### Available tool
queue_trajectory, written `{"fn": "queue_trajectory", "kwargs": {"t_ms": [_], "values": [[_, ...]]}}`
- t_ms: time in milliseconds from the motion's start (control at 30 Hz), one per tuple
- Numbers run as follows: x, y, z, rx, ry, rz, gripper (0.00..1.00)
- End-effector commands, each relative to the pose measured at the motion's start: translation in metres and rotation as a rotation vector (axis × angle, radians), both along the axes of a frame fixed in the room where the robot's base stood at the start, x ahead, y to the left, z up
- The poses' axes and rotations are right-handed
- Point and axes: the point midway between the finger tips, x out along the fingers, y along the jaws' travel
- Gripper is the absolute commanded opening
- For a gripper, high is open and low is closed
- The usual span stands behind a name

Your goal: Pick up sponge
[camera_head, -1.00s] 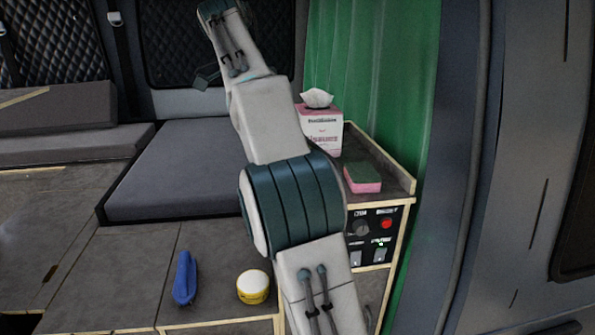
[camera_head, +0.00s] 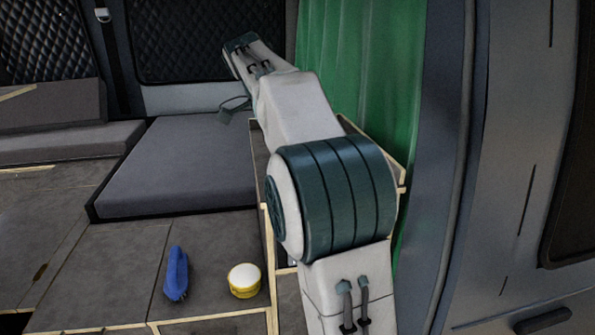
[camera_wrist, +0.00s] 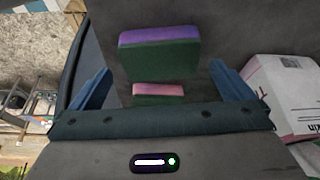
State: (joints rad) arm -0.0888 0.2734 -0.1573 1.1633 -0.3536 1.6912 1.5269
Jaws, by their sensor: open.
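In the wrist view a sponge with a purple band and a green face (camera_wrist: 160,60) lies on the dark grey surface. A smaller-looking pink and green sponge (camera_wrist: 158,92) shows just below it in the picture, nearer the gripper's body. My gripper (camera_wrist: 160,70) is open, with one blue finger on each side of them in the picture. Nothing is visibly held, and I cannot tell how far the fingers are from the sponges. In the head view my arm hides the sponges, and the gripper itself cannot be made out.
A white and pink box (camera_wrist: 285,95) stands close to the right finger in the wrist view. In the head view a blue brush (camera_head: 176,274) and a yellow-white tub (camera_head: 244,280) sit on the counter. A green curtain (camera_head: 345,60) hangs right of the arm.

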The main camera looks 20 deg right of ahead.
Motion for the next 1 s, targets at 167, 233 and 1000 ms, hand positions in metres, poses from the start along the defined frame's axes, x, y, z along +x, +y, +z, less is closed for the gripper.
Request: {"fn": "queue_trajectory", "kwargs": {"t_ms": [167, 233, 1000], "values": [[0.003, -0.007, -0.02, -0.001, 0.005, 0.0, 1.0], [0.005, -0.007, -0.029, -0.003, 0.005, 0.002, 1.0], [0.001, -0.018, -0.038, 0.001, -0.001, 0.001, 0.64]]}}
